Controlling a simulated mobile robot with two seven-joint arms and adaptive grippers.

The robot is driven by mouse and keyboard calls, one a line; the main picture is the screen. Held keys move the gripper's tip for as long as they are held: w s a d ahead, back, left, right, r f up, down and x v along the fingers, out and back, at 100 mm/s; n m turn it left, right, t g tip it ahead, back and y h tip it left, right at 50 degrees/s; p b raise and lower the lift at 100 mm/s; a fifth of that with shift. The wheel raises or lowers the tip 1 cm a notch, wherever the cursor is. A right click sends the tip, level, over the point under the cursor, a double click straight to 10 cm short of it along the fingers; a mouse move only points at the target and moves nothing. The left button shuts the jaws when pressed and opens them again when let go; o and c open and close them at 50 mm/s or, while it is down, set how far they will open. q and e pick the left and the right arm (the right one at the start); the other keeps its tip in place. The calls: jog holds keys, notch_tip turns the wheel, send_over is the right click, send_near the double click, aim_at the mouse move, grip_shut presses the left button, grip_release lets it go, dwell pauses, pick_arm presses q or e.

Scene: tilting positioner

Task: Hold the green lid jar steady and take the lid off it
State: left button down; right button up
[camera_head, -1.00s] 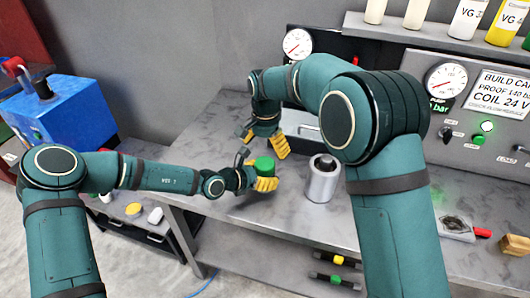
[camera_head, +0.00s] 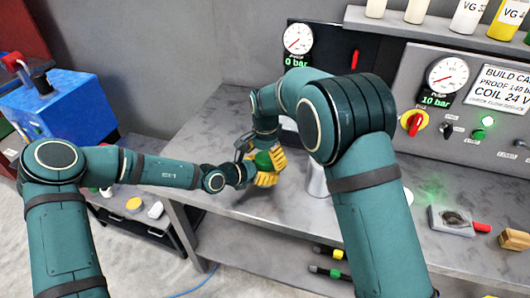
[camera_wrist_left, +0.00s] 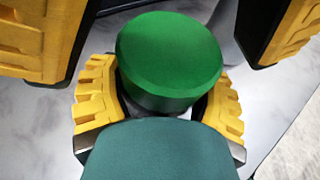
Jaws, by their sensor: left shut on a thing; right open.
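The jar's round green lid (camera_head: 263,160) shows between the grippers over the left part of the bench. In the left wrist view the green lid (camera_wrist_left: 170,55) sits on a dark jar body (camera_wrist_left: 158,100). My left gripper (camera_head: 264,179) is shut around the jar body below the lid; its yellow fingers also show in the left wrist view (camera_wrist_left: 160,105). My right gripper (camera_head: 263,153) is open, with one yellow finger on either side of the lid. In the left wrist view a gap shows between those fingers and the lid. The jar's base is hidden.
A silver cylinder (camera_head: 316,180) stands on the grey bench (camera_head: 300,220), partly hidden by my right arm. A gauge panel (camera_head: 470,110) stands behind. A grey tray-like block (camera_head: 451,220) and a wooden block (camera_head: 514,240) lie at right.

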jog(key=c, duration=1.3)
jog(key=shift+n, duration=1.7)
jog(key=o, duration=1.3)
